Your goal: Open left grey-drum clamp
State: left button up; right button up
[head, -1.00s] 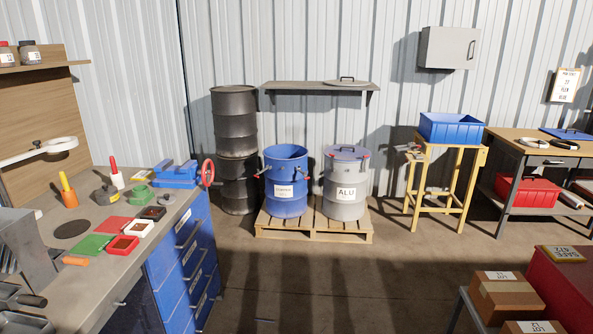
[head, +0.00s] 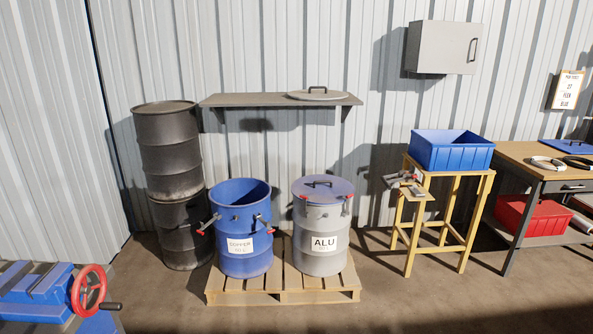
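The grey drum (head: 320,250), labelled ALU, stands upright on a wooden pallet (head: 283,291) in the head view. Its lid (head: 322,187) is on and has a dark handle on top. Two clamps with red tips show at the rim: the left clamp (head: 295,198) and the right clamp (head: 348,198). They are too small to tell for sure whether they are latched. Neither of my grippers is in view.
An open blue drum (head: 245,258) labelled COPPER stands left of the grey drum, its red-tipped clamps hanging outward. Black drums (head: 170,180) are stacked behind. A blue vise (head: 35,290) is at lower left. A yellow stand (head: 438,225) is right. Floor in front is free.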

aim_at(305, 198)
jog(key=i+z, duration=0.35)
jog(key=i, duration=0.15)
jog(key=i+z, duration=0.3)
jog(key=i, duration=0.2)
jog(key=i+j+z, duration=0.35)
jog(key=i, duration=0.15)
jog(key=i+j+z, duration=0.3)
jog(key=i, duration=0.15)
jog(key=i+l+z, duration=0.2)
jog(key=z, duration=0.2)
jog(key=i+z, duration=0.75)
jog(key=i+j+z, duration=0.1)
jog(key=i+z, duration=0.3)
jog(key=i+l+u, duration=0.1)
jog(key=i, duration=0.25)
jog(key=i+l, duration=0.1)
jog(key=i, duration=0.25)
jog(key=i+u, duration=0.1)
jog(key=u, duration=0.3)
jog(key=l+u, duration=0.15)
jog(key=u, duration=0.2)
jog(key=i+l+u, duration=0.1)
jog(key=u, duration=0.3)
jog(key=l+u, duration=0.2)
jog(key=u, duration=0.2)
